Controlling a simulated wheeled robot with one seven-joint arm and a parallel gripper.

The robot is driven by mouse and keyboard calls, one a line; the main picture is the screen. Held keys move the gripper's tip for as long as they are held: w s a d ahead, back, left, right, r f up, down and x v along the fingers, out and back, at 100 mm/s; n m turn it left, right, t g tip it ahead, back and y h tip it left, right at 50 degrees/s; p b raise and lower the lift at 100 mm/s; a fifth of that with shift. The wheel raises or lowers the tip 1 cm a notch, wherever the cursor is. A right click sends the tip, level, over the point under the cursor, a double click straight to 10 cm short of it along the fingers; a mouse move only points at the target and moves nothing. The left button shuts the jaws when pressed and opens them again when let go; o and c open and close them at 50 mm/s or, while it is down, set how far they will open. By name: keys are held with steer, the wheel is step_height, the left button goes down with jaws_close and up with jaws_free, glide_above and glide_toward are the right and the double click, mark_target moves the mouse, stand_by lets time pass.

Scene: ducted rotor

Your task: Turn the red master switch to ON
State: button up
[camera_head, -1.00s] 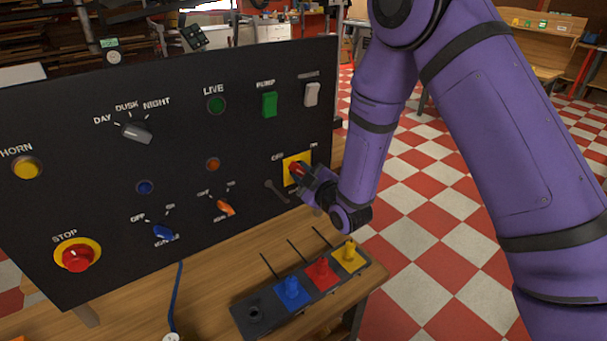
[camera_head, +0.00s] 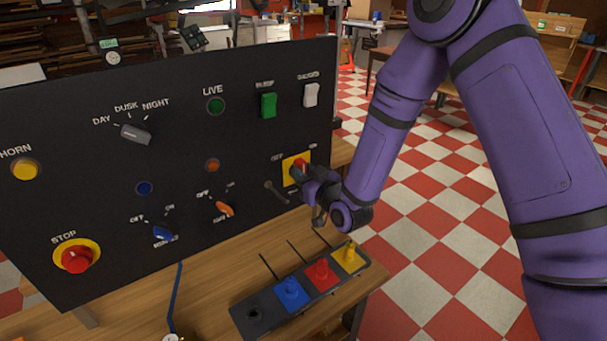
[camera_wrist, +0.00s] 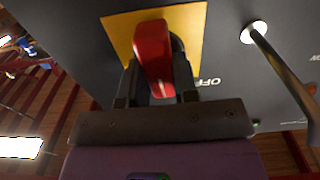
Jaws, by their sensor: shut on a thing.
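The red master switch (camera_head: 299,170) sits on a yellow plate (camera_head: 289,163) at the right side of the black panel, with OFF and ON lettering above it. My gripper (camera_head: 305,178) is at the switch and partly hides it. In the wrist view the red handle (camera_wrist: 152,55) stands between the two dark fingers of my gripper (camera_wrist: 157,82), which are shut on it. The yellow plate (camera_wrist: 120,32) shows behind the handle, with the word OFF to the right. The ON mark is not visible in the wrist view.
A grey lever (camera_head: 276,192) sticks out just left of the switch; it also shows close by in the wrist view (camera_wrist: 280,68). Below stands a tray (camera_head: 254,331) with blue, red and yellow pieces.

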steer(key=m, duration=0.5)
steer(key=shift+d+m, duration=0.2)
steer(key=shift+m, duration=0.1)
steer(key=shift+w+f+m, duration=0.1)
steer(key=shift+f+m, duration=0.05)
steer(key=shift+m, duration=1.65)
steer(key=o, duration=0.9)
steer(key=v, duration=1)
steer(key=shift+s+d, duration=0.25)
steer(key=shift+s, duration=0.1)
